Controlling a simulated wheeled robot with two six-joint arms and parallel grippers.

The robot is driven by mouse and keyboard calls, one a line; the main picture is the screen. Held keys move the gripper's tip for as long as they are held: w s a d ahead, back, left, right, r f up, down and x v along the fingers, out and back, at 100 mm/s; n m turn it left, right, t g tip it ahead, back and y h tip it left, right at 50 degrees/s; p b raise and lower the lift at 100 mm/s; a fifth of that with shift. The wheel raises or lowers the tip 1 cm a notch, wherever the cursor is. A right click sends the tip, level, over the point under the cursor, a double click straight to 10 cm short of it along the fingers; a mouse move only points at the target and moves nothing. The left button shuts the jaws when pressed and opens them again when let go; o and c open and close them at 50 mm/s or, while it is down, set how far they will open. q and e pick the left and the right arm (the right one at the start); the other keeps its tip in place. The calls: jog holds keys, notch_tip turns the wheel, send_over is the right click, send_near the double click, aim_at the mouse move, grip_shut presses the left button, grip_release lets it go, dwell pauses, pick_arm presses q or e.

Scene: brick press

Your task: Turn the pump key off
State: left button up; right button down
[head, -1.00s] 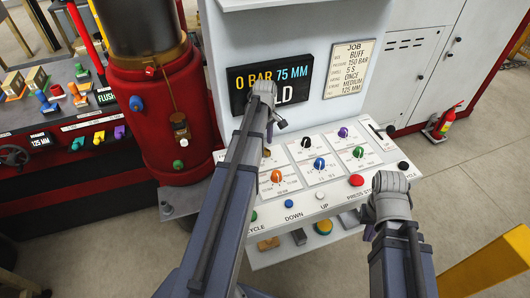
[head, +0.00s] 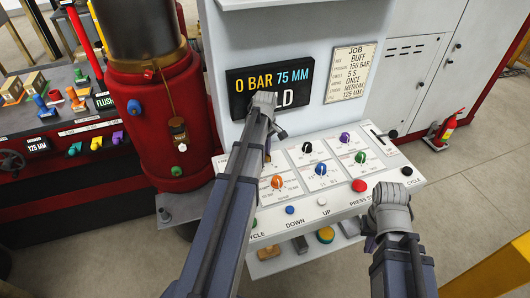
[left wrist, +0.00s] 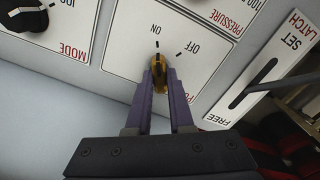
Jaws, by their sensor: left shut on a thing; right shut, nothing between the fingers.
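The yellow pump key (left wrist: 161,76) shows in the left wrist view on a white label plate (left wrist: 125,58) marked ON and OFF. Its upper end lies nearer the ON mark than the OFF mark. My left gripper (left wrist: 162,70) is shut on the key, with a purple finger on each side of it. Part of the plate's name is hidden by the fingers. In the head view my left gripper (head: 262,108) is in front of the display, and my arm hides the key. My right gripper (head: 390,207) is shut and empty at the panel's front right; its fingertips are mostly hidden.
The sloped white panel (head: 338,200) carries several coloured knobs and buttons, including a red button (head: 359,185). A slotted latch lever (left wrist: 240,98) is beside the key plate. A red tank (head: 165,130) stands left.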

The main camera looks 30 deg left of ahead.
pick_arm(q)
jog(key=shift+m, duration=0.3)
grip_shut()
jog(key=m, duration=0.5)
jog(key=shift+w+m, duration=0.1)
jog(key=shift+m, duration=0.3)
jog(key=m, duration=0.5)
jog(key=shift+d, duration=0.1)
jog(key=shift+m, duration=0.3)
jog(key=o, duration=0.8)
grip_release()
jog(key=shift+c, duration=0.2)
